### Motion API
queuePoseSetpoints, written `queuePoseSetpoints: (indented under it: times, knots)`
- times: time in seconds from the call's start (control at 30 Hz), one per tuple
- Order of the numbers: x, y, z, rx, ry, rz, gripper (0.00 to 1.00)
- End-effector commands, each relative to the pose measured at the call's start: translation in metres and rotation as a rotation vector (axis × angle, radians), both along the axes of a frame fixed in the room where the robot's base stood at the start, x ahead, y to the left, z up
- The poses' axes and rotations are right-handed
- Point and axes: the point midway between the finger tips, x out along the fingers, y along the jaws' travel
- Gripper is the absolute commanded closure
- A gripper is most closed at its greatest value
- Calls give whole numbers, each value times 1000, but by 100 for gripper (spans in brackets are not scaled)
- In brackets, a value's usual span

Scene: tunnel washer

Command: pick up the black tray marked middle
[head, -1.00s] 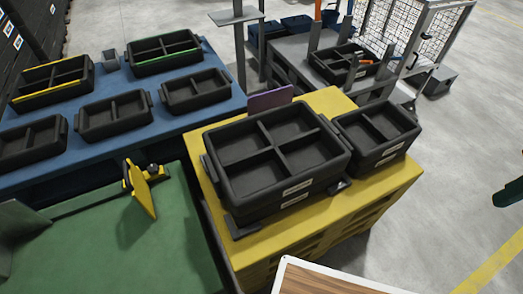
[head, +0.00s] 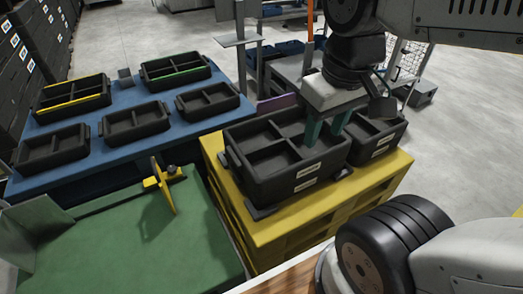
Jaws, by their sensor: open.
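A large black tray (head: 262,135) with compartments sits on top of a stack on the yellow pallet. A smaller black tray (head: 381,138) tops another stack to its right. Both stacks carry white labels on their front sides, too small to read, so I cannot tell which tray is marked middle. My gripper (head: 326,138) is open and points down over the large tray's right side. Its two green fingers appear on either side of the tray's right wall; whether they touch it I cannot tell. My gripper hides part of both trays.
The yellow pallet (head: 335,215) has little free room around the stacks. A purple plate (head: 277,101) stands behind the large tray. A blue table (head: 95,143) holds several black trays. A green surface (head: 110,235) with a yellow upright plate (head: 162,185) lies front left.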

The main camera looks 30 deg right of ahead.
Motion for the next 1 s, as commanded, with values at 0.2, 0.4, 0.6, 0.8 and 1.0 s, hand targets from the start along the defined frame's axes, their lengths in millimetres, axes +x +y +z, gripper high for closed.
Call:
queuePoseSetpoints:
  times: [0.2, 0.4, 0.6, 0.8, 1.0]
  knots:
    - [61, -27, -33, -33, 42, 308, 55]
    - [119, -66, -86, -60, 68, 686, 55]
    - [159, -112, -158, -72, 88, 1061, 55]
    - [175, -149, -224, -75, 95, 1361, 55]
    - [179, -165, -257, -79, 92, 1508, 55]
